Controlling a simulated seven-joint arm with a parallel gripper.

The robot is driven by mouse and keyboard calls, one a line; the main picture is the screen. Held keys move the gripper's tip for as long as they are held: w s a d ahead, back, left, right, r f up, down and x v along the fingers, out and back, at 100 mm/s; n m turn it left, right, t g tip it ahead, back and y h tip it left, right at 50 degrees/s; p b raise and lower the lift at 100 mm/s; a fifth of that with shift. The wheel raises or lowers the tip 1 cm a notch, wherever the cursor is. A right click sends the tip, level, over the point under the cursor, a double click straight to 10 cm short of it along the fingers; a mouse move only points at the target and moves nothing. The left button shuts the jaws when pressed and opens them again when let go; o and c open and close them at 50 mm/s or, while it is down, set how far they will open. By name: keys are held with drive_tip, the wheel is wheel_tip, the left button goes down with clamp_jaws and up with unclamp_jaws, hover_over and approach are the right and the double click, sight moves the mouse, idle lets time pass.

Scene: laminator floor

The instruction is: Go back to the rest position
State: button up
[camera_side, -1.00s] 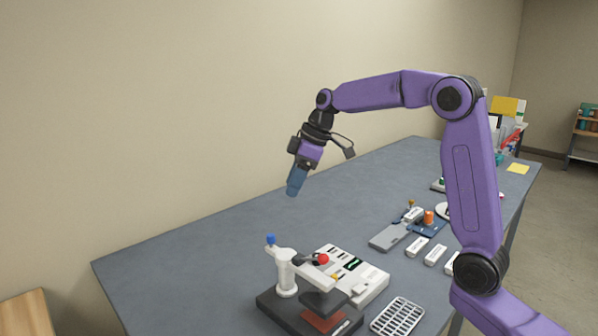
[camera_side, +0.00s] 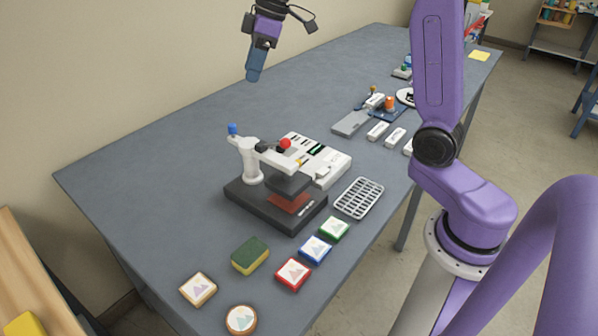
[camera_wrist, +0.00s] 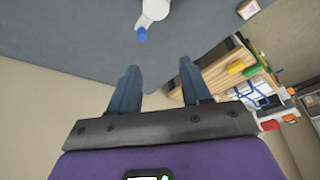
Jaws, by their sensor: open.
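My gripper (camera_side: 254,74) hangs in the air above the back part of the grey-blue table (camera_side: 170,150), beyond the press, with its fingers pointing down. In the wrist view my gripper's two blue fingers (camera_wrist: 158,82) stand apart, and nothing shows between them. The press (camera_side: 252,160), white with a dark base, a blue-tipped post and a red knob, stands on the table below and in front of my gripper, clear of it. Part of its white post with the blue tip (camera_wrist: 142,34) shows at the top of the wrist view.
A white slotted tray (camera_side: 330,165) and a wire rack (camera_side: 359,198) sit beside the press. A green-yellow sponge (camera_side: 250,256) and several picture tiles (camera_side: 293,274) lie at the front. Grey and white blocks (camera_side: 351,123) lie at the right. The back left of the table is clear.

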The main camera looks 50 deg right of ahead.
drive_tip(key=s+a+f+n+g+h, duration=0.1)
drive_tip(key=s+a+f, duration=0.25)
drive_tip(key=s, duration=0.45)
drive_tip(key=s+a+f+g, duration=0.15)
drive_tip(key=s+a, duration=0.25)
drive_tip(key=s, duration=0.4)
drive_tip(key=s+d+f+n+h, duration=0.1)
drive_tip(key=s+d+f, duration=0.1)
drive_tip(key=s, duration=0.7)
drive_tip(key=s+d+f+n, duration=0.1)
drive_tip(key=s+f, duration=0.3)
drive_tip(key=s, duration=0.5)
drive_tip(key=shift+s+d+f+h, duration=0.2)
drive_tip(key=shift+d+f+h, duration=0.15)
drive_tip(key=shift+h, duration=0.05)
